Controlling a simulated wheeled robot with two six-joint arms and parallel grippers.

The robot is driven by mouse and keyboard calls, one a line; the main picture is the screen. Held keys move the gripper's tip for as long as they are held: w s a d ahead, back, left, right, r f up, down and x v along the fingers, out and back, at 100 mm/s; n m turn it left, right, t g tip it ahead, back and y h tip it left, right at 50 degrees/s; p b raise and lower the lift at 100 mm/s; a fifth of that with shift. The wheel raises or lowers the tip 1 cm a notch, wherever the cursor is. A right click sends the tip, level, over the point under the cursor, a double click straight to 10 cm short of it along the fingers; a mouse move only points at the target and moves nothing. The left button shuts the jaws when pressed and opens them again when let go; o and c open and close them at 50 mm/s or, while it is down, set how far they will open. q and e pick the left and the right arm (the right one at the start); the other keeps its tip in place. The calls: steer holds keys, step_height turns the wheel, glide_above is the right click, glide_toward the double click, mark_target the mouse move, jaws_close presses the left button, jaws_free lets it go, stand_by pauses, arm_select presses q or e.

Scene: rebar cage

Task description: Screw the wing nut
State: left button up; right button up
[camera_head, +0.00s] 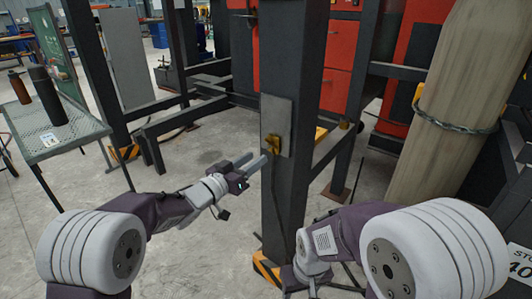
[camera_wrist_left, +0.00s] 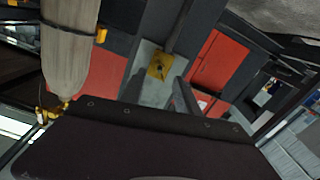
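The yellow wing nut (camera_head: 272,143) sits on a grey metal plate (camera_head: 276,115) fixed to a dark upright post. My left gripper (camera_head: 255,162) is just left of and slightly below it in the head view, its two grey fingers apart with nothing visible between them. In the left wrist view the wing nut (camera_wrist_left: 160,66) shows beyond the gripper body, beside a grey finger (camera_wrist_left: 184,98). I cannot tell whether a finger touches it. My right arm reaches down right of the post; the right gripper (camera_head: 305,283) is partly visible low down, its fingers unclear.
A metal table (camera_head: 75,133) with a dark bottle (camera_head: 48,95) and a brown bottle (camera_head: 19,87) stands at left. A thick pale column with a chain (camera_head: 450,122) stands at right. Red cabinets (camera_head: 287,55) are behind the post.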

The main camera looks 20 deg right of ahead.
mark_target(271, 147)
arm_select(q)
steer(key=b+x, duration=0.1)
steer(key=x, duration=0.5)
steer(key=shift+f+b, duration=0.1)
steer(key=shift+b, duration=0.3)
steer(key=shift+w+d, duration=0.25)
steer(key=shift+d, duration=0.05)
